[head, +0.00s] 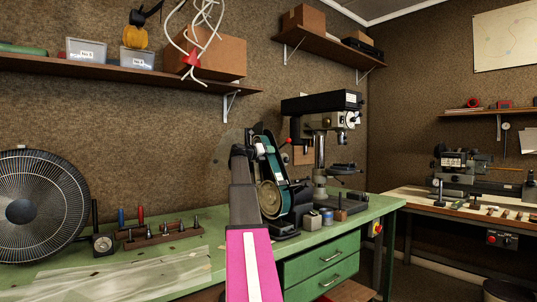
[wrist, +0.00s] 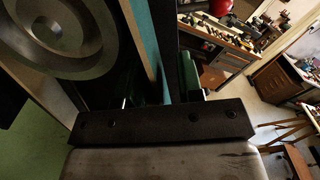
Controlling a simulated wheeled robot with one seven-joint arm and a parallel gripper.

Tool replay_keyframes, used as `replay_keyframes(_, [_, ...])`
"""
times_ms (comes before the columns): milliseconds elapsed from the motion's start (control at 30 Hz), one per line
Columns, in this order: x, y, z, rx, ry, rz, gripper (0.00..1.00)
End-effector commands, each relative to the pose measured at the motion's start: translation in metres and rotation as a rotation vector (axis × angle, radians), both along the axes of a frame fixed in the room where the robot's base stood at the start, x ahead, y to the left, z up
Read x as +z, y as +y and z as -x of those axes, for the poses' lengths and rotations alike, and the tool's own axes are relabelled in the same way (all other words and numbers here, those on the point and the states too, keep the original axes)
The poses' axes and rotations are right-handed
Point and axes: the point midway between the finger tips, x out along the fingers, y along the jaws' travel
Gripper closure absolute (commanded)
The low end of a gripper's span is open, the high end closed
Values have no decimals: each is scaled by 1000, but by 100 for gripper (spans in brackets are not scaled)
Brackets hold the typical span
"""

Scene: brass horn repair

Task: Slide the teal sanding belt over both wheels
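The teal sanding belt (head: 272,147) is at the belt sander on the green bench. It runs as a band past the sander's upper end and down its right side. The large lower wheel (head: 270,198) is pale and faces me. The upper wheel is hard to make out behind my gripper (head: 240,151), which is dark and close to the sander's upper left. In the wrist view, the wheel (wrist: 60,30) fills the upper left and the teal belt (wrist: 144,40) passes upright beside it. Whether the belt sits around both wheels, or my fingers grip it, cannot be told.
A drill press (head: 320,125) stands right behind the sander. Small tins (head: 313,218) sit at its base. A fan (head: 35,207) and a tool rack (head: 160,234) stand to the left. White cables (head: 198,40) hang above.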

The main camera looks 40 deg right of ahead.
Motion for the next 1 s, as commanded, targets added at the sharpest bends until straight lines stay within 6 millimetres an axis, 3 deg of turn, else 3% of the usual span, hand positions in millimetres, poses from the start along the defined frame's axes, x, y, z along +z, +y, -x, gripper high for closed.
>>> replay_keyframes(1000, [0,48,4,1,0,1,66])
